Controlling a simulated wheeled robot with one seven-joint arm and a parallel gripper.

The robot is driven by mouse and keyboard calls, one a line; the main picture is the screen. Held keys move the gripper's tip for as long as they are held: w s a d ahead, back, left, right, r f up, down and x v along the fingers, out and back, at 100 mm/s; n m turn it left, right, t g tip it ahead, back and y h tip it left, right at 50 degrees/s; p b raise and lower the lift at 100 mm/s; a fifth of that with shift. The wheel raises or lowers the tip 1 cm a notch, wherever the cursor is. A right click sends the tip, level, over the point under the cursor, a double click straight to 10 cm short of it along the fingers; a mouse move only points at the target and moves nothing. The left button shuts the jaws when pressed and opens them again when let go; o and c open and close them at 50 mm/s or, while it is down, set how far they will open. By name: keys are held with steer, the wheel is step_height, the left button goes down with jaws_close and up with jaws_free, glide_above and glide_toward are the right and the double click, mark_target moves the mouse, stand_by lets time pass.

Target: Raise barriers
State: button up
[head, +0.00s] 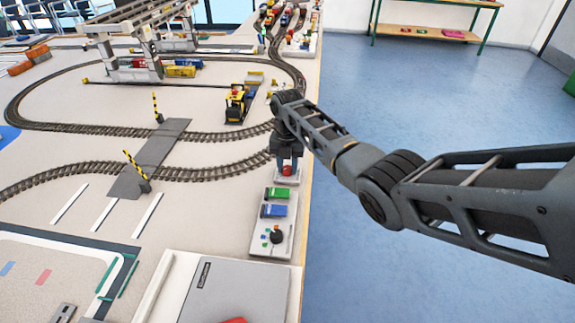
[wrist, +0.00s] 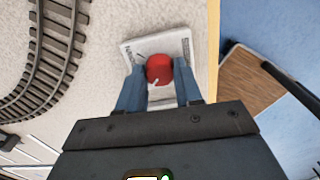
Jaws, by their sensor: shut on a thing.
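My gripper (head: 288,164) points down at the table's right edge. Its two blue fingers (wrist: 159,88) are shut on a red knob (wrist: 159,68), one on each side. The knob (head: 287,171) sits on a small white panel (wrist: 172,45) with print on it and has a pale pointer line. Two yellow-and-black striped barriers stand by the grey track crossing (head: 150,160). The far barrier (head: 156,106) is nearly upright. The near barrier (head: 135,166) slants up to the left.
A control panel (head: 262,247) with green and blue blocks lies just in front of the knob. A yellow-and-black locomotive (head: 236,103) stands left of my arm. A grey gantry crane (head: 145,50) is at the back. Blue floor (head: 400,100) lies open to the right.

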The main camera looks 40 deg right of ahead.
mark_target(288, 168)
steer(key=shift+n, duration=0.3)
steer(key=o, duration=1)
steer(key=shift+o, duration=0.2)
steer(key=shift+r, duration=3.9)
